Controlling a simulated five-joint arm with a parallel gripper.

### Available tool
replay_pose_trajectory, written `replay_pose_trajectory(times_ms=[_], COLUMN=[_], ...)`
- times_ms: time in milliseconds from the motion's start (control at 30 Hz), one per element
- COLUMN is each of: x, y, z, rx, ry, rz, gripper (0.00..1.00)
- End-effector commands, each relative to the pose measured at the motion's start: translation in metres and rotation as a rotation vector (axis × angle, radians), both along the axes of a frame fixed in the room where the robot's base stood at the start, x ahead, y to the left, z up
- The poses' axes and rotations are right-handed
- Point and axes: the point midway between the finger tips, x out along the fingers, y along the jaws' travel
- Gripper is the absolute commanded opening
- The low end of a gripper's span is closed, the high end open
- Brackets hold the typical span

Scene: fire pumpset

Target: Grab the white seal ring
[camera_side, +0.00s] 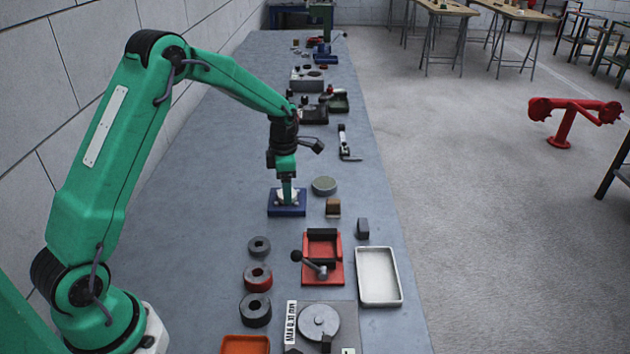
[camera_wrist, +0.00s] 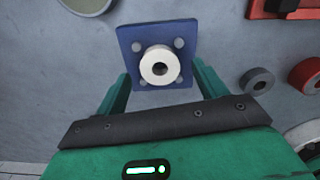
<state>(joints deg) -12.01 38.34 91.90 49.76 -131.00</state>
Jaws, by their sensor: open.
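The white seal ring (camera_wrist: 160,65) sits at the middle of a square blue plate (camera_wrist: 185,32) with pale round spots near its corners. In the side view the blue plate (camera_side: 287,210) lies on the bench, and the white ring (camera_side: 281,197) shows only partly behind the fingers. My gripper (camera_side: 288,190) points down over the plate. In the wrist view my gripper (camera_wrist: 161,88) is open, one green finger at each side of the plate's near edge, with the ring between and slightly ahead of them. I cannot tell whether the fingers touch anything.
Grey and red rings (camera_side: 258,276), a red vise-like fixture (camera_side: 321,260) and a white tray (camera_side: 378,276) lie nearer. The bench left of the plate is clear.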

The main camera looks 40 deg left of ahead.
Motion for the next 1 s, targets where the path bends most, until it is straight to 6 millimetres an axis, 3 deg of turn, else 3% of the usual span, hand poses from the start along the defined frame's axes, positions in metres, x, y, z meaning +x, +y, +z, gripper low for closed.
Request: replay_pose_trajectory(times_ms=[200,700,933,1000], x=[0.0,0.0,0.0,0.0], y=[0.0,0.0,0.0,0.0], z=[-0.016,-0.016,-0.016,-0.015], rx=[0.0,0.0,0.0,0.001], ry=[0.0,0.0,0.0,-0.001], rz=[0.0,0.0,0.0,0.0], gripper=[0.71,0.71,0.26,0.21])
